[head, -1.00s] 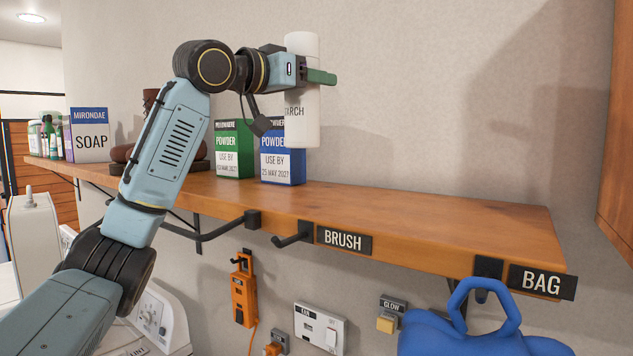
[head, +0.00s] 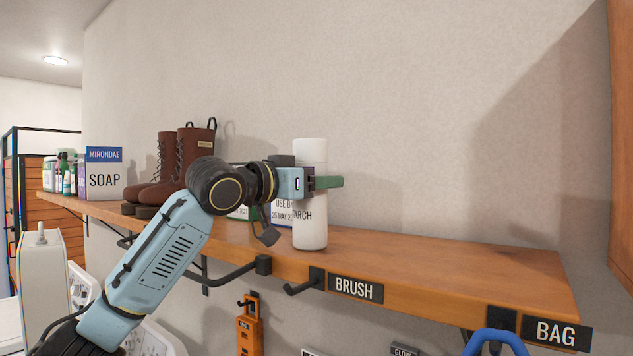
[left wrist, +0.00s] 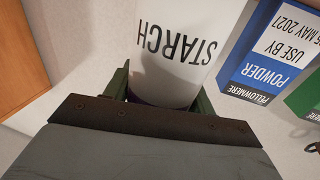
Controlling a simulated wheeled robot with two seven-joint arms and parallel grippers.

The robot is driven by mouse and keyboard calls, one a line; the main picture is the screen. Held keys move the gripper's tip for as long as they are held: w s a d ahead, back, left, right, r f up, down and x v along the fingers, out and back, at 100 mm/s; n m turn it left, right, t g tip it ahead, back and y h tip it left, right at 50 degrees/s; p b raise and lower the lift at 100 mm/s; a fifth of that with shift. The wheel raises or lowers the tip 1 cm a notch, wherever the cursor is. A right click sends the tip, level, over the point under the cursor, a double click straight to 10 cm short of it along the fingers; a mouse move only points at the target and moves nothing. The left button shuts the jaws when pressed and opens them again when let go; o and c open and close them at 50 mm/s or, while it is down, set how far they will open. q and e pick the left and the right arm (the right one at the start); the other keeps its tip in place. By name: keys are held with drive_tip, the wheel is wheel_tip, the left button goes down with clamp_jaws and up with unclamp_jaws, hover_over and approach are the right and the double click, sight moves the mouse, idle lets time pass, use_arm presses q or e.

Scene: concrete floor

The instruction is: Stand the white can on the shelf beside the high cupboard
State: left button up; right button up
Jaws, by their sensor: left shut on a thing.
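The white can (head: 311,224), with STARCH lettering, is upright in my left gripper (head: 322,183), whose green jaws close around its upper part. In the left wrist view the can (left wrist: 178,50) fills the top middle, between the green fingers. The shelf (head: 440,262) is a long wooden board along the wall. The can's base overlaps the shelf's front edge in the head view; I cannot tell whether it touches. The high cupboard (head: 622,150) shows only as a wooden edge at the far right. My right gripper is not in view.
Powder boxes (head: 283,211) stand just behind and left of the can. Brown boots (head: 180,160) and a soap box (head: 104,173) stand farther left. The shelf right of the can is clear. Hooks with BRUSH (head: 356,288) and BAG (head: 556,333) signs line its front.

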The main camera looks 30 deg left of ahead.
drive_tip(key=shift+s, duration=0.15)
use_arm(q)
drive_tip(key=o, duration=1.3)
drive_tip(key=shift+f, duration=0.15)
drive_tip(key=shift+c, duration=0.2)
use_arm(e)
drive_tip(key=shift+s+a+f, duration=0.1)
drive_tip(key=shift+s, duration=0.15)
use_arm(q)
drive_tip(key=b+v, duration=0.4)
drive_tip(key=v, duration=0.8)
drive_tip(key=shift+r, duration=0.2)
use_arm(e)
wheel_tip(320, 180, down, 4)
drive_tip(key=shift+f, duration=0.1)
use_arm(q)
drive_tip(key=shift+d, duration=0.1)
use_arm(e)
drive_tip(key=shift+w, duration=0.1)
